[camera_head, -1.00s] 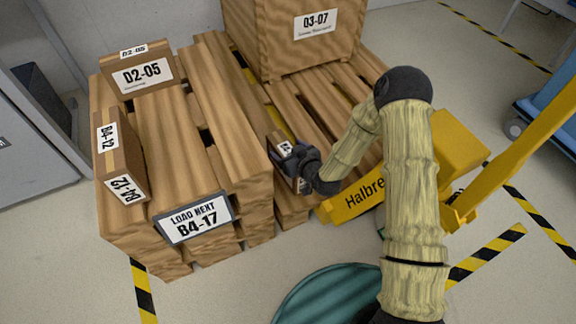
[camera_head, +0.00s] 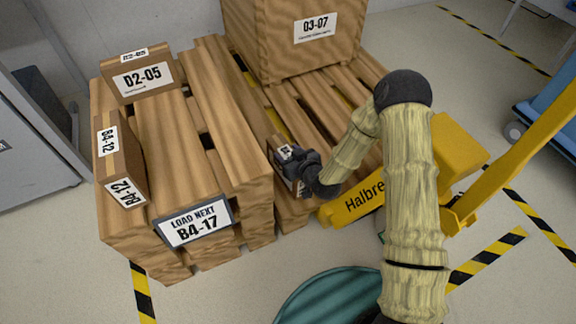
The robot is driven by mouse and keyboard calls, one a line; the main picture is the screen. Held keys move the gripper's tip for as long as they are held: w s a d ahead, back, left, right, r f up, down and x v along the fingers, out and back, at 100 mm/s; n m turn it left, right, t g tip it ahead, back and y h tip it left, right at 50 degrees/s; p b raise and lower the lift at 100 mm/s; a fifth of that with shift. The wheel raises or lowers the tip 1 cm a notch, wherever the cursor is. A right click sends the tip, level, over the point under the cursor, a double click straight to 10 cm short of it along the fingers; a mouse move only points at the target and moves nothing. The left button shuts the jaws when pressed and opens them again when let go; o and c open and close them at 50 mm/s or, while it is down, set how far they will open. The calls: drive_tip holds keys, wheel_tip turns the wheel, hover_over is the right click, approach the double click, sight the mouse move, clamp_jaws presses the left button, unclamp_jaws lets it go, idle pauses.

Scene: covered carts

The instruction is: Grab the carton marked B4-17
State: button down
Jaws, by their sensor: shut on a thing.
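My gripper (camera_head: 297,164) is dark and shut on a small brown carton (camera_head: 274,148) at the front of the right pallet, beside the left pallet stack. The gripper covers much of this carton. White labels show on it, but I cannot read their text. A sign (camera_head: 193,221) on the front of the left stack reads "LOAD NEXT B4-17". A carton marked B4-12 (camera_head: 130,165) stands on that stack's left edge. A carton marked D2-05 (camera_head: 143,76) stands at its back left.
A large wooden crate marked 03-07 (camera_head: 290,40) stands on the right pallet (camera_head: 335,110). A yellow pallet truck (camera_head: 352,206) is to the right of my gripper. Grey cabinets (camera_head: 30,150) are at the left. The top of the left pallet stack (camera_head: 170,130) is largely bare.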

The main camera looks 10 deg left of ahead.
drive_tip(key=shift+r, duration=0.15)
wheel_tip(320, 180, up, 10)
drive_tip(key=p, duration=0.6)
drive_tip(key=shift+w, duration=0.1)
idle(0.4)
